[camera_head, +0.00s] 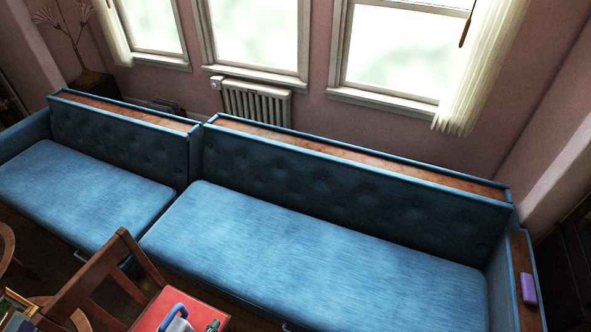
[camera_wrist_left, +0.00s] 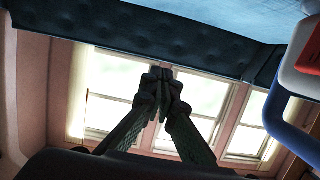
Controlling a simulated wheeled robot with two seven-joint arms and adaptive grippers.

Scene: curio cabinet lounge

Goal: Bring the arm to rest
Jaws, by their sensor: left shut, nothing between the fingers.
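My left gripper (camera_head: 212,326) shows only as a small dark piece at the bottom edge of the head view, over or beside a red seat. In the left wrist view its two fingers (camera_wrist_left: 161,80) meet at the tips, shut with nothing between them. The sofa back and windows appear upside down behind them. My right gripper is not in view.
A wooden chair (camera_head: 121,251) with a red seat (camera_head: 160,304) stands at the lower left. A blue rounded piece (camera_wrist_left: 275,115) is close on the wrist view's right. Blue sofas (camera_head: 310,245) line the window wall; a purple object (camera_head: 528,288) lies on the right armrest.

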